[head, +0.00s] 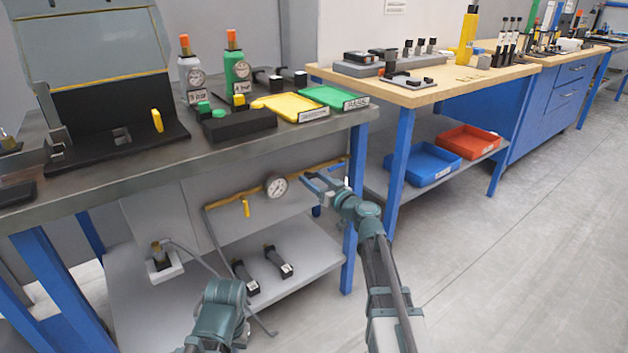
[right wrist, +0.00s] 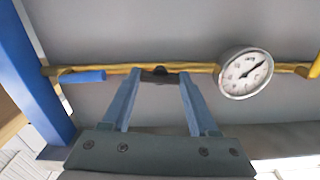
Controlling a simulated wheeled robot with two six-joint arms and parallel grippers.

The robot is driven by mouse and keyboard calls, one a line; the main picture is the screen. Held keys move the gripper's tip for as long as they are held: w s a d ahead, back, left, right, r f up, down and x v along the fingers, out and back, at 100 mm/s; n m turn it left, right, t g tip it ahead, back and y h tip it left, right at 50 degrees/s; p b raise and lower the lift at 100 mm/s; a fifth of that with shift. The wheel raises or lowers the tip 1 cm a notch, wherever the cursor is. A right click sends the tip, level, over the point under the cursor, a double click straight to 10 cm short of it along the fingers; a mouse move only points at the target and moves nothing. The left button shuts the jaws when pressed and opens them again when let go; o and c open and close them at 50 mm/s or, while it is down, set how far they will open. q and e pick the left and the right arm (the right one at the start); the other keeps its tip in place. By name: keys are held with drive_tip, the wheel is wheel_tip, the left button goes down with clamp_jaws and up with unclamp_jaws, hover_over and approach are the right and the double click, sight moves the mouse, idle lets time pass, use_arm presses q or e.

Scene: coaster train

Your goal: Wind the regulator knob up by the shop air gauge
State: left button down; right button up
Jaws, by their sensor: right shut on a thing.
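The shop air gauge (head: 275,186) is a round white dial on a yellow pipe under the steel bench. It shows larger in the right wrist view (right wrist: 245,74), its needle pointing up and right. The regulator knob (right wrist: 160,77) is a small dark piece on the pipe, left of the gauge in that view. My right gripper (head: 318,182) is at the pipe beside the gauge. In the right wrist view, its blue fingers (right wrist: 160,82) close on the knob from both sides. The knob is hard to make out in the head view. My left gripper does not show.
A blue handle (right wrist: 85,76) sits on the pipe near the blue bench leg (right wrist: 35,75). A yellow lever (head: 245,208) hangs left of the gauge. Two dark cylinders (head: 278,262) lie on the lower shelf (head: 310,255). Open floor (head: 470,260) lies to the right.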

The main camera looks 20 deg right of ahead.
drive_tip(key=m, duration=1)
drive_tip(key=shift+m, duration=0.4)
drive_tip(key=m, duration=0.5)
drive_tip(key=shift+m, duration=2.8)
drive_tip(key=o, duration=1.4)
drive_tip(key=shift+s, duration=0.1)
drive_tip(key=v, duration=1.3)
drive_tip(key=shift+s+d, duration=0.1)
drive_tip(key=shift+s, duration=0.25)
